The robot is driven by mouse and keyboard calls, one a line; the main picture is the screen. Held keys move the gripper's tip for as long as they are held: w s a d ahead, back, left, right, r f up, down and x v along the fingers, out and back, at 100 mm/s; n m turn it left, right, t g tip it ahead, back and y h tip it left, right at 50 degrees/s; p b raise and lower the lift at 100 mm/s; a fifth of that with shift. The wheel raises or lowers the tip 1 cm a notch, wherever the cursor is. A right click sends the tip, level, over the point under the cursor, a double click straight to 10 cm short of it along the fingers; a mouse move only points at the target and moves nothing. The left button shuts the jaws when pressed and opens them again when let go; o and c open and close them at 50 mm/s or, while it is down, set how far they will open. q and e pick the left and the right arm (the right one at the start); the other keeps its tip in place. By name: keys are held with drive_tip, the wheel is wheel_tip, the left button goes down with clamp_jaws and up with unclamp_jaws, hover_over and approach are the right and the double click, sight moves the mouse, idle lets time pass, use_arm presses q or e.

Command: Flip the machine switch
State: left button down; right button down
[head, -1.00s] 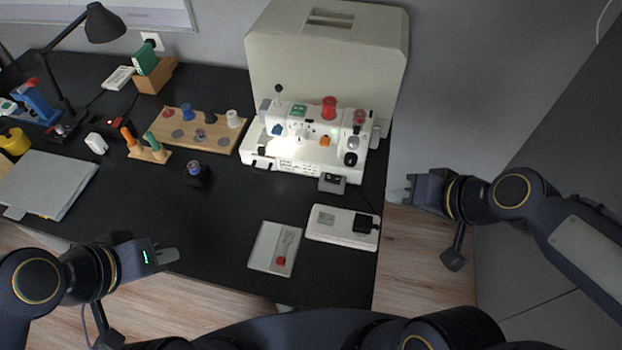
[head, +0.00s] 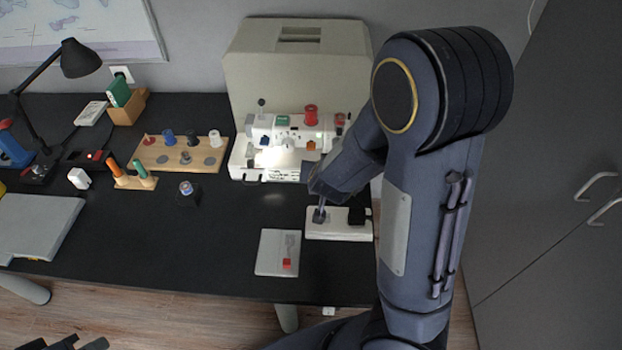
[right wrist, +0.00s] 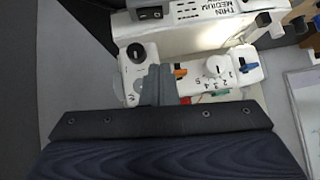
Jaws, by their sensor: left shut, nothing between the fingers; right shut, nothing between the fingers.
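The white sewing machine (head: 270,165) stands at the back of the black desk, lamp lit. It shows upside down in the right wrist view (right wrist: 195,85). A small dark switch box (right wrist: 150,13) sits by its base at the top of that view. In the head view my right arm covers that front right corner. My right gripper (right wrist: 158,80) is shut and empty; its grey fingers overlap the machine near a black round knob (right wrist: 136,53). I cannot tell whether they touch anything. My left gripper (head: 88,344) is shut and empty at the bottom left edge.
A beige cover (head: 298,75) stands behind. The desk's middle is clear.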

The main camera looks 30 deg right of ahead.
drive_tip(key=b+x, duration=0.4)
drive_tip(key=x, duration=0.6)
drive_tip(key=shift+f, duration=0.15)
wheel_tip(320, 180, down, 2)
drive_tip(key=shift+w+a+f+b, duration=0.1)
drive_tip(key=shift+f+b, duration=0.1)
drive_tip(key=shift+b, duration=0.4)
drive_tip(key=shift+a+f, duration=0.15)
drive_tip(key=shift+f, duration=0.55)
drive_tip(key=shift+w+a+f+b, duration=0.1)
drive_tip(key=shift+f+b, duration=0.2)
drive_tip(key=shift+b, duration=0.05)
drive_tip(key=shift+r, duration=0.1)
